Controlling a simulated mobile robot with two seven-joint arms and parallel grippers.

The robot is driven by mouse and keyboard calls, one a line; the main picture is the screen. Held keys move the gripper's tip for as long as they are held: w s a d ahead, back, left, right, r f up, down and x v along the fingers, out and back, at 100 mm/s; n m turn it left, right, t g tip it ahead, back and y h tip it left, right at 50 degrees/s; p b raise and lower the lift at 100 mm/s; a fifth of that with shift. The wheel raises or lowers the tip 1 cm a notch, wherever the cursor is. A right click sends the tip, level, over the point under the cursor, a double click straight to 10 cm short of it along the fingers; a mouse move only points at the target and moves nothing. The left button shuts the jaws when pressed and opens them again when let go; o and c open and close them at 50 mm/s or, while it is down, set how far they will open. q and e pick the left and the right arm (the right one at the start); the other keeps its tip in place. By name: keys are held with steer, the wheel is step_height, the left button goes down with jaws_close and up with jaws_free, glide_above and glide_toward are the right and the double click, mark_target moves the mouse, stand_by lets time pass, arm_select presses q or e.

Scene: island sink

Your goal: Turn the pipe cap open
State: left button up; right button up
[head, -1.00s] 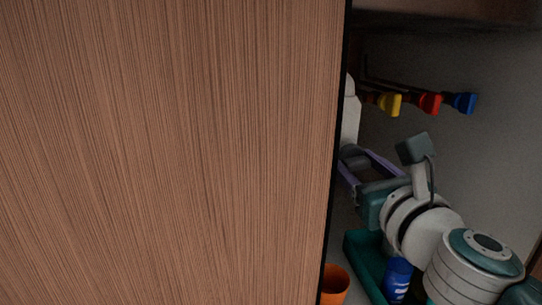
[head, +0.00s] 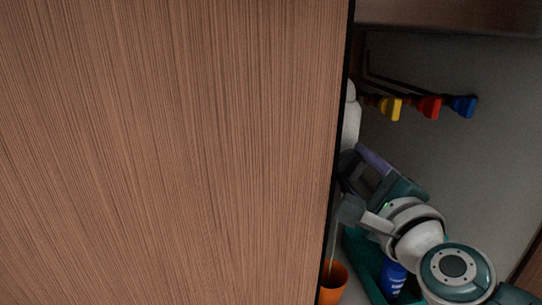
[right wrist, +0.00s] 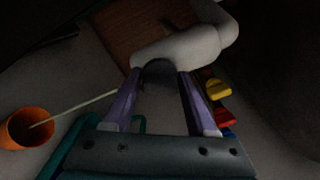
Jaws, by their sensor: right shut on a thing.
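A white pipe (head: 351,122) shows in part past the edge of the wooden panel in the head view. In the right wrist view the bent white pipe (right wrist: 208,42) lies straight ahead of my fingers, and its near end, the pipe cap (right wrist: 150,57), is at the fingertips. My right gripper (right wrist: 160,72), with purple fingers, is shut on the pipe cap, one finger on each side. In the head view my right gripper (head: 352,152) reaches in behind the panel edge, which hides its fingertips and the cap. My left gripper is not in view.
A wooden panel (head: 165,150) fills the left of the head view. Yellow (head: 391,108), red (head: 429,107) and blue (head: 464,106) valve handles stick out at the back. Below are an orange cup (head: 333,284), a teal caddy (head: 362,258) and a blue bottle (head: 392,277).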

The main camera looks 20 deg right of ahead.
steer(key=n+p, duration=0.1)
steer(key=n, duration=0.3)
steer(key=shift+r+n+p, duration=0.1)
steer(key=shift+n+p, duration=0.2)
steer(key=shift+p, duration=0.1)
steer(key=shift+n, duration=0.6)
steer(key=o, duration=1.2)
steer(key=shift+o, duration=0.2)
steer(key=shift+s+p, duration=0.15)
steer(key=shift+p, duration=0.15)
